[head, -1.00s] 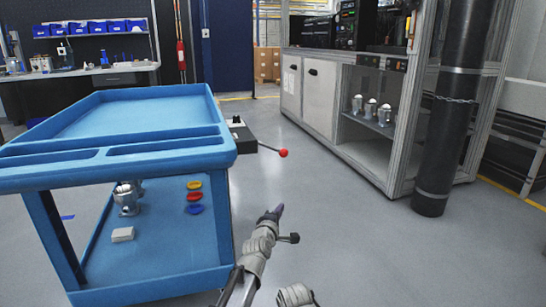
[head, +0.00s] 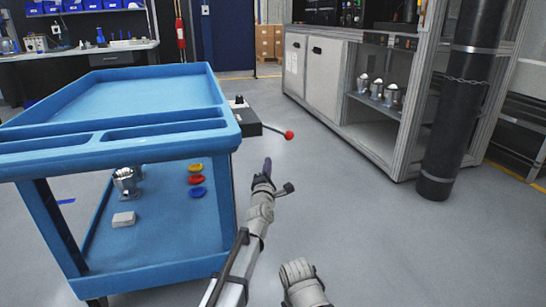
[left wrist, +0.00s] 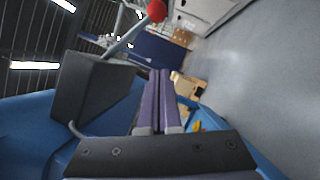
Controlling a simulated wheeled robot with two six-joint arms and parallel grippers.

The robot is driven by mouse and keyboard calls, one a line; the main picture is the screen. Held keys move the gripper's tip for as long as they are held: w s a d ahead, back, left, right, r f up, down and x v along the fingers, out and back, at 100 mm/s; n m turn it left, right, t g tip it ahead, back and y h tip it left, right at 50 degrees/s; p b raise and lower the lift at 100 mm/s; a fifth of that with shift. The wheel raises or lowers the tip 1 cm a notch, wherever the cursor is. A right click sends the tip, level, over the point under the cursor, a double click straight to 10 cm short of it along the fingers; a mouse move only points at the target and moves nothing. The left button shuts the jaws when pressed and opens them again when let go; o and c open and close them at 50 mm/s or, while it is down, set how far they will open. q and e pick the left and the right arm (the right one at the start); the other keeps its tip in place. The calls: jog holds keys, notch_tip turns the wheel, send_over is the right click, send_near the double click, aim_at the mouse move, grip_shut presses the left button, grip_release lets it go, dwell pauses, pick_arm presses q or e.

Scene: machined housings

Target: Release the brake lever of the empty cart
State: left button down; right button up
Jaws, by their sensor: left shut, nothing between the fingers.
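The blue cart (head: 150,125) stands at the left, its top tray bare. A black brake box (head: 247,122) is on its right side, and a thin lever ends in a red ball (head: 289,135) pointing right. My left gripper (head: 267,166), with purple fingers, is shut and empty, below and a little left of the ball in the head view, apart from it. In the left wrist view the shut fingers (left wrist: 158,78) are beside the black box (left wrist: 92,95), with the lever (left wrist: 128,38) and red ball (left wrist: 157,10) beyond. My right gripper's fingers do not show.
The cart's lower shelf holds metal housings (head: 127,181), coloured discs (head: 196,180) and a white block (head: 123,219). A grey cabinet (head: 350,90) and a dark chained cylinder (head: 455,110) stand at the right. The floor between is clear.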

aim_at(275, 129)
pick_arm(q)
jog(key=w+d+r+p, duration=0.1)
jog(key=w+d, duration=0.1)
jog(key=w, duration=0.3)
jog(key=w+d+r+p, duration=0.2)
jog(key=w, duration=0.2)
jog(key=shift+w+r, duration=0.25)
jog(key=shift+w, duration=0.1)
jog(key=shift+d+r, duration=0.1)
jog(key=shift+w+d+r+n+p, duration=0.1)
jog(key=shift+d+r+n+p, duration=0.1)
jog(key=shift+n+p, duration=0.15)
